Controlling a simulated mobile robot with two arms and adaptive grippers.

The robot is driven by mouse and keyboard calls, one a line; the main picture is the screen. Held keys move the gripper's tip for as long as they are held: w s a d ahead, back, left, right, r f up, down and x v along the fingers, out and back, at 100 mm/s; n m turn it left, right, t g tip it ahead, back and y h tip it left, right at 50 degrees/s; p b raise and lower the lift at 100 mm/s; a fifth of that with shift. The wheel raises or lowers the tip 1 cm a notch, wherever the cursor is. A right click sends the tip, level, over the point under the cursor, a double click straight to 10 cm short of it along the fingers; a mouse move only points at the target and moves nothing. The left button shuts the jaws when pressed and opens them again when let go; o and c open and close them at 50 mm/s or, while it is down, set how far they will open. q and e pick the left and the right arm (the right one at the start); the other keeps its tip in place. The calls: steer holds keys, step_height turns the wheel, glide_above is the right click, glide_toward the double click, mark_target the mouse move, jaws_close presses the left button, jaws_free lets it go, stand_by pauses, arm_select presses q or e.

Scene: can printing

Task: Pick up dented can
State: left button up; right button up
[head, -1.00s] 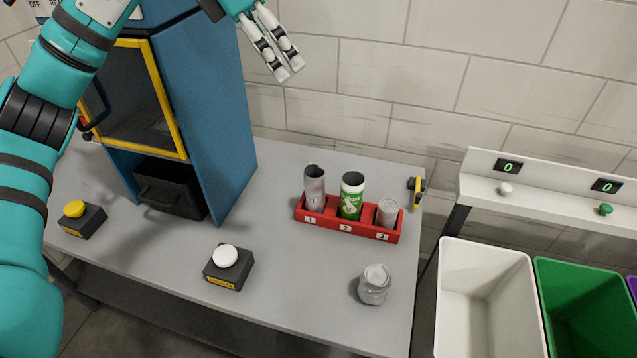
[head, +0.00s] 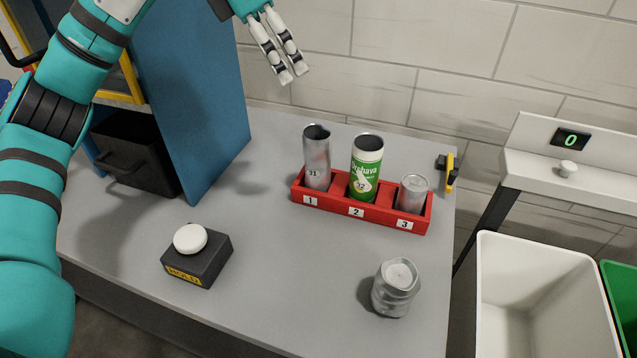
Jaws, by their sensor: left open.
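A dented silver can (head: 396,289) stands alone on the grey table near its front right, with a pinched, uneven side. My left gripper (head: 294,78) is open and empty, in the upper middle of the head view, in front of the tiled wall. It is well above the table and far from the dented can, up and to its left. My right gripper is not in view.
A red rack (head: 335,203) holds a tall silver can (head: 317,160), a green-and-white can (head: 366,170) and a short silver can (head: 412,192). A black box with a white button (head: 190,238) stands front left. A blue machine (head: 195,95) stands behind. A white bin (head: 545,310) is right.

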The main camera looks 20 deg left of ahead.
arm_select(q)
steer(key=f, duration=0.2)
glide_toward(314, 132)
steer(key=x, duration=0.6)
steer(key=shift+w+a+f+p, duration=0.1)
steer(key=shift+w+p, duration=0.15)
steer(key=shift+p, duration=0.1)
steer(key=shift+s+p+x, duration=0.1)
steer(key=shift+p+x, duration=0.2)
steer(key=shift+x, duration=1.15)
steer(key=shift+s+p+x, duration=0.15)
steer(key=shift+p+x, duration=0.15)
steer(key=shift+x, duration=1.2)
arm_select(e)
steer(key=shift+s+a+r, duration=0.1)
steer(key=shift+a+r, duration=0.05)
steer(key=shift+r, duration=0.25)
arm_select(q)
steer(key=shift+c, duration=0.4)
steer(key=c, duration=0.8)
